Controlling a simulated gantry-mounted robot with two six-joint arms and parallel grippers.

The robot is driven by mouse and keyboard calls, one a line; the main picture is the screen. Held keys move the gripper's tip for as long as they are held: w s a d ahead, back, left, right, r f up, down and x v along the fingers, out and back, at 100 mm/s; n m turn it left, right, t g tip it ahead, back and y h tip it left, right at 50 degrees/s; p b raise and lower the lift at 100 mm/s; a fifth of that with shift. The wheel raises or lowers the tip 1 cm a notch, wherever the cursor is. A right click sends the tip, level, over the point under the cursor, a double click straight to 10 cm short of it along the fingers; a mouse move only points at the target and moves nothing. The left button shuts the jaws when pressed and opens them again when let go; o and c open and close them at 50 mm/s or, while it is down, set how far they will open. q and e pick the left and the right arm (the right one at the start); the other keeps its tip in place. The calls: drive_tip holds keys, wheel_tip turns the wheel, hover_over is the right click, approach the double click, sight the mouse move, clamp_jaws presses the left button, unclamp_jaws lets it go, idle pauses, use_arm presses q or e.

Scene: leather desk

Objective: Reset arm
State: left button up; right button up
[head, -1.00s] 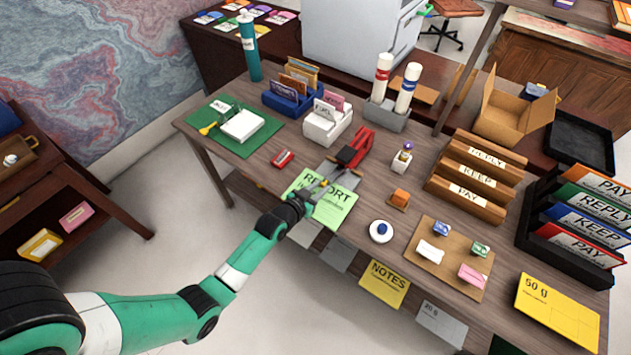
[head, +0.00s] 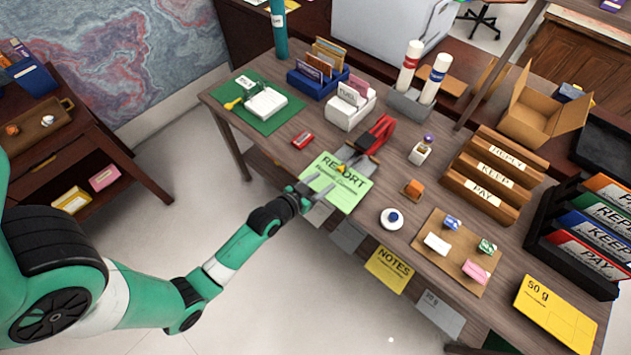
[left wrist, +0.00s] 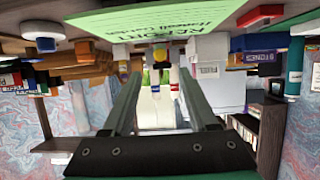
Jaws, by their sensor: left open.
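My left gripper (head: 312,190) is open and empty at the front edge of the desk. Its fingers point toward the near left part of the green REPORT sheet (head: 342,196), which lies at the desk's front edge under the red stapler-like tool (head: 375,138). In the left wrist view, turned upside down, the two open fingers of the left gripper (left wrist: 165,80) have nothing between them, and the green sheet (left wrist: 160,20) shows beyond. Whether a finger touches the sheet is unclear. My right gripper is not seen.
On the wooden desk are a round white item (head: 392,219), an orange block (head: 413,188), a board with small blocks (head: 448,268) and a wooden sorter (head: 487,178). Yellow (head: 388,271) and grey cards hang along the front edge.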

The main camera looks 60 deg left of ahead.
use_arm(q)
drive_tip(key=v, duration=0.3)
drive_tip(key=shift+s, duration=0.2)
drive_tip(key=shift+d, duration=0.1)
